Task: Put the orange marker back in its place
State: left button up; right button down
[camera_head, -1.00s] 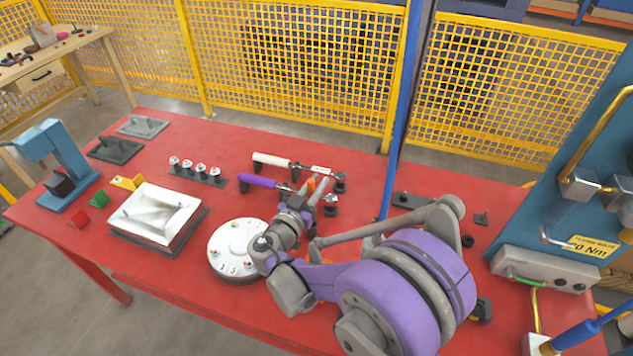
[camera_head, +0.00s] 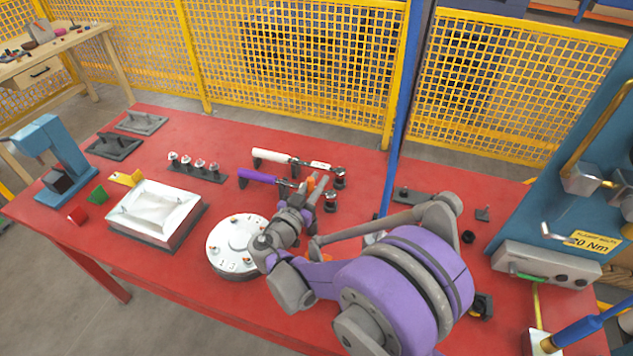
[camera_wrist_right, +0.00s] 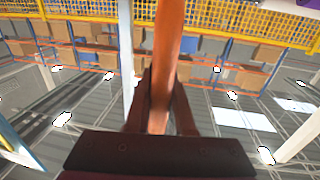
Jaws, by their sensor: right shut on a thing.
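The orange marker (camera_wrist_right: 168,60) stands up between the fingers of my right gripper (camera_wrist_right: 160,105) in the right wrist view, and the gripper is shut on it. In the head view, my right gripper (camera_head: 316,190) is above the red table, right of the round white numbered plate (camera_head: 232,232). Only a small orange part of the marker (camera_head: 310,183) shows there; my fingers and arm hide the rest. I cannot make out the marker's place. My left gripper is out of view.
A purple-handled wrench (camera_head: 258,176) and a white-handled wrench (camera_head: 275,156) lie just behind my right gripper. A blue panel (camera_head: 560,190) stands at right, and yellow mesh fencing behind.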

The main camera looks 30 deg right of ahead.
notch_tip(320, 180, down, 7)
jog(key=b, duration=0.5)
dwell(2.6)
jog(key=c, duration=0.7)
grip_release()
jog(key=v, duration=1)
jog(key=shift+s+a+b, duration=0.25)
jog(key=shift+a+b, duration=0.05)
